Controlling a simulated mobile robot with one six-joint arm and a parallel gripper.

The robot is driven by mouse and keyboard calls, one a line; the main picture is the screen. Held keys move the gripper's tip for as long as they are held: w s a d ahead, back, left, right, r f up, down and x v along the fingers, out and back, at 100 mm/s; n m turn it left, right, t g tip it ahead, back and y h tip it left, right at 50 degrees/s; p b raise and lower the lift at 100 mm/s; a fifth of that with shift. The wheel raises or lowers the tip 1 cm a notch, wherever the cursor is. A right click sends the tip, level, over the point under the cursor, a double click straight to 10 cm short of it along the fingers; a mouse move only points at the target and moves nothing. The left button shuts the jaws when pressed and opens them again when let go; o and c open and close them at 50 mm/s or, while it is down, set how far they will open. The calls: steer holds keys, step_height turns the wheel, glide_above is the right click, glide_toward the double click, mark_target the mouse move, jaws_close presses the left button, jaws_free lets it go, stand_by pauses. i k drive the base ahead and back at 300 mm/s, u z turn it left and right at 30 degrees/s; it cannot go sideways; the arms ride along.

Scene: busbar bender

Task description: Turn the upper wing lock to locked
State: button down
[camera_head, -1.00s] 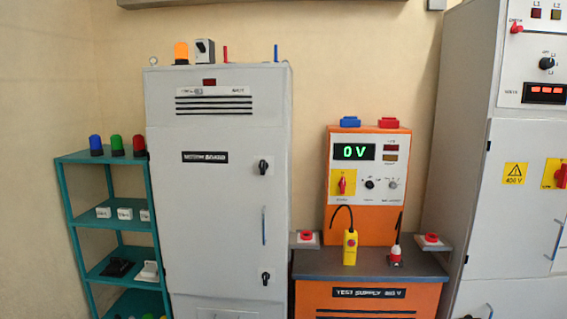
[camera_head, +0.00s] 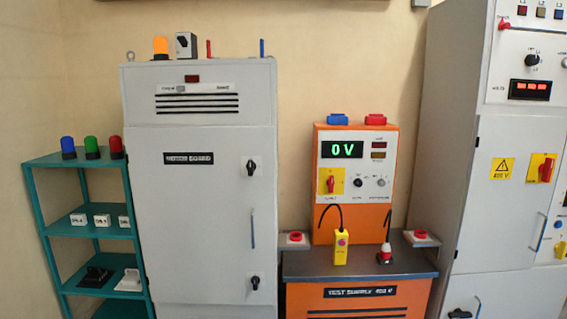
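The upper wing lock (camera_head: 251,168) is a black knob on a pale plate, high on the right side of the grey cabinet's door (camera_head: 205,220). Its wing looks close to upright; its exact setting is too small to read. A similar lower lock (camera_head: 255,283) sits below it, with a blue-grey vertical handle (camera_head: 253,229) between them. The cabinet door appears shut. My gripper is not in view.
A teal shelf (camera_head: 85,237) with lamps and small parts stands left of the cabinet. An orange test supply (camera_head: 307,225) on a grey-topped bench (camera_head: 300,265) stands to the right, reading 0 V. A tall grey cabinet (camera_head: 480,170) stands at far right.

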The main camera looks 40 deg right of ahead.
mark_target(250, 165)
steer(key=z, duration=0.8)
steer(key=k, duration=1)
steer(key=i, duration=0.8)
